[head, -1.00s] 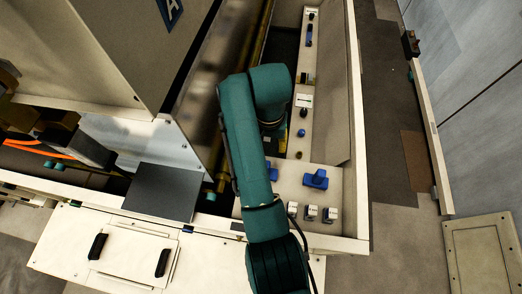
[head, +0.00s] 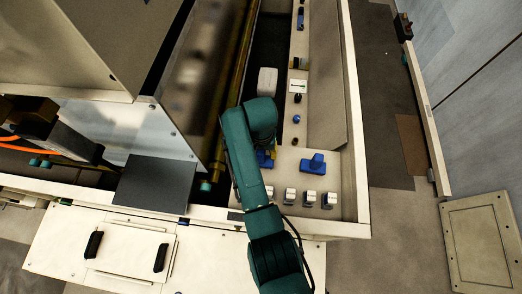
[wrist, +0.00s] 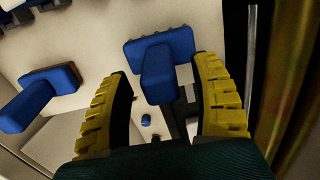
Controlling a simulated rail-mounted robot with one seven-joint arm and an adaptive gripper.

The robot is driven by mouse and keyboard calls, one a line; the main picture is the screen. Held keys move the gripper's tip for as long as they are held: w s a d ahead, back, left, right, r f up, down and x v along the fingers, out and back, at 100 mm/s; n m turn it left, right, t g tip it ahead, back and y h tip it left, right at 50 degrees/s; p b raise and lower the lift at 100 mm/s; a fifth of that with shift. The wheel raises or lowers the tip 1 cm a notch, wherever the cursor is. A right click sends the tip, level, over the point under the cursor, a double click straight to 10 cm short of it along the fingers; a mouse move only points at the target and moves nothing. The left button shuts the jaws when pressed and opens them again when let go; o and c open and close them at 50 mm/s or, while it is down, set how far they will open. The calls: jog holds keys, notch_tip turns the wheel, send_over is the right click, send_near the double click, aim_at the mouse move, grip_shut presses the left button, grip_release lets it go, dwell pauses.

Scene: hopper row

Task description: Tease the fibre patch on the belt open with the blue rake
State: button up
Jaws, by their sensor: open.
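My gripper (wrist: 163,72) is open, its two yellow ridged fingers apart on either side of a blue T-shaped piece (wrist: 158,72) in the wrist view. Whether they touch it is unclear. This blue piece shows partly in the head view (head: 264,158), half hidden by my arm. A second blue T-shaped piece (head: 313,163) sits to its right on the cream panel; it is also at the left of the wrist view (wrist: 38,97). I cannot tell which is the rake. No fibre patch or belt can be clearly made out.
Several white-topped blocks (head: 309,197) line the panel's near edge. Small knobs and a labelled box (head: 297,86) run along the narrow strip beyond. A pale block (head: 267,82) stands by the dark channel. A brass rail (head: 237,85) and large housing lie to the left.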

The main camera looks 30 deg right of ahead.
jog(key=c, duration=1.1)
grip_shut()
jog(key=shift+o, duration=0.8)
grip_release()
grip_shut()
jog(key=shift+f, duration=0.1)
